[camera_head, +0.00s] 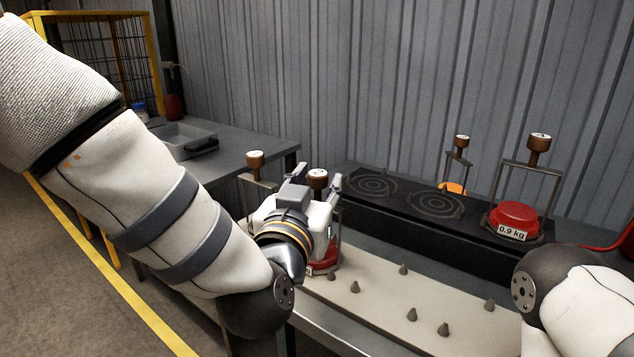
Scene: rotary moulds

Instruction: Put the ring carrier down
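My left gripper (319,177) reaches away from me, its two fingers on either side of the brown knob (318,179) of a ring carrier. Whether the fingers press on it cannot be told. Below, that carrier's red base (328,262) shows partly, at the pale board's left end; most of it is hidden by my gripper and wrist. I cannot tell if it touches the board. Another carrier with a brown knob (255,159) stands just left, its lower part hidden. A carrier with a red weight (515,217) marked 0.9 kg stands upright at right. My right gripper is out of view.
The pale board (380,300) has several grey cone pegs. Behind it, a black bench (400,219) has two ringed round spots, which look bare. A smaller carrier with an orange base (452,188) stands behind. A grey tray (184,141) sits on the left table.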

